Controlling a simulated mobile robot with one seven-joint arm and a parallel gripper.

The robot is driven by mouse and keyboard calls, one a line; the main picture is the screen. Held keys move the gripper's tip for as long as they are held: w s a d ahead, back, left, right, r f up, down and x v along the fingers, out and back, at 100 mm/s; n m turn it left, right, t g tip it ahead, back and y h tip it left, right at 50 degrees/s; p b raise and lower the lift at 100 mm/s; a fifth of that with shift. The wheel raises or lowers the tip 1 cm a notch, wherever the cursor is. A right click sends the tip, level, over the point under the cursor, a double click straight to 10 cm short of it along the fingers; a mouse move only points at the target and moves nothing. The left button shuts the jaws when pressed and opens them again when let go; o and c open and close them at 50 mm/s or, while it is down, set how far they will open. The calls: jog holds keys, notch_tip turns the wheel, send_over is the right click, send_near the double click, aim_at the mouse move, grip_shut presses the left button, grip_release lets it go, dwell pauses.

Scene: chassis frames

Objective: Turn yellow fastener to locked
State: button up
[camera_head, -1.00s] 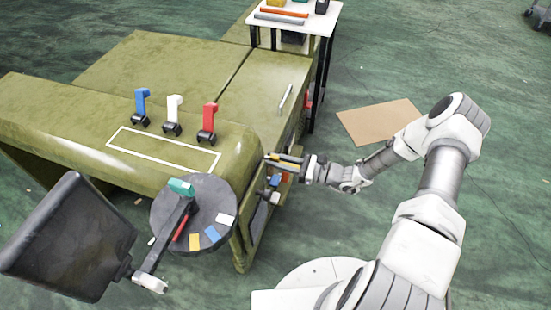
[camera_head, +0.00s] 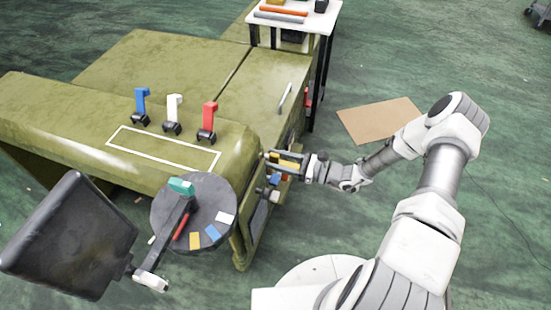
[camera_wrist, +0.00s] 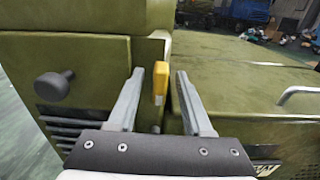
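The yellow fastener (camera_wrist: 160,80) is a small upright yellow block on the green chassis side. In the wrist view it stands between the two fingers of my gripper (camera_wrist: 158,95), with a visible gap on each side. In the head view my gripper (camera_head: 283,163) is at the chassis's right side, with the yellow fastener (camera_head: 288,160) partly hidden between its fingers. The gripper is open around the fastener and does not appear to touch it.
The green chassis (camera_head: 170,65) carries blue, white and red levers (camera_head: 173,113) on top. A round dial (camera_head: 165,215) with coloured tabs and a black seat (camera_head: 70,235) stand at front left. A dark knob (camera_wrist: 54,84) sticks out at left in the wrist view. A white table (camera_head: 325,20) stands behind.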

jog(key=p+v, duration=0.1)
jog(key=v, duration=1.6)
jog(key=shift+d, duration=0.2)
jog(key=shift+s, duration=0.1)
